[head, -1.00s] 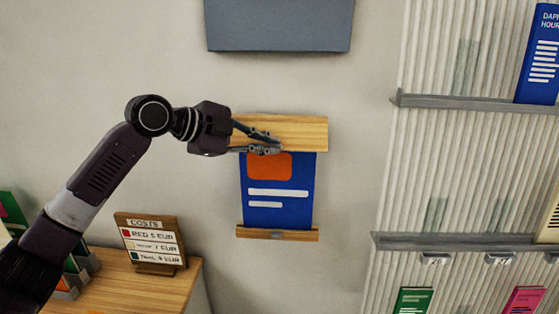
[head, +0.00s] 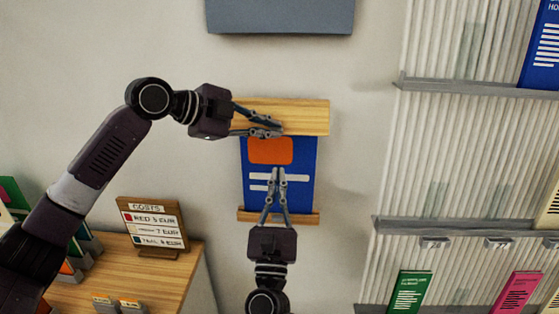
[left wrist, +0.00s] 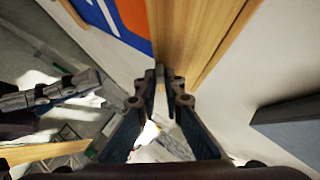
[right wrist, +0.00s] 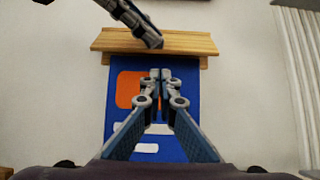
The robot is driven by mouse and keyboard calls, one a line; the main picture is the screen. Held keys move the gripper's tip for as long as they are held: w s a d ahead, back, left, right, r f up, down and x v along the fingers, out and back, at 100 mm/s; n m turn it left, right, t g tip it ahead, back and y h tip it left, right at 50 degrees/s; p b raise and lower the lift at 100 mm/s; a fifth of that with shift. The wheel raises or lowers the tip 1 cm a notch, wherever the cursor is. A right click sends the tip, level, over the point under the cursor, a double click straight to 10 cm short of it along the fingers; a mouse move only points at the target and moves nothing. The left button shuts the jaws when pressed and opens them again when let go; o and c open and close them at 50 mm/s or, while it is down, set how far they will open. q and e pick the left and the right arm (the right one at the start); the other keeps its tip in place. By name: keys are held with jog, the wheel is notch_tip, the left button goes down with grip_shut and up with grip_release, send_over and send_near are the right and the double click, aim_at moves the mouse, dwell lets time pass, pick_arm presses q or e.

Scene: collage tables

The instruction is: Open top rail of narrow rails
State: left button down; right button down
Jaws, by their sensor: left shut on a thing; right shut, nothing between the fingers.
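The wooden top rail (head: 308,116) is on the wall above a blue poster with an orange patch (head: 306,175). In the right wrist view the top rail (right wrist: 185,42) shows as a wide plank in front of a shorter wooden strip (right wrist: 204,62). My left gripper (head: 277,128) is shut on the top rail near the middle of its lower edge; its fingers hide the exact grip. It also shows in the left wrist view (left wrist: 160,75). My right gripper (head: 277,172) is shut and empty in front of the poster, below the left one.
The narrower bottom rail (head: 245,217) is at the poster's lower edge. A grey box (head: 280,15) hangs above. A price sign (head: 152,225) stands on a wooden counter (head: 185,262) at lower left. Ribbed shelving with booklets (head: 408,293) is at right. Bare wall flanks the poster.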

jog(key=x, duration=0.9)
jog(key=shift+w, duration=0.15)
jog(key=shift+r, duration=0.1)
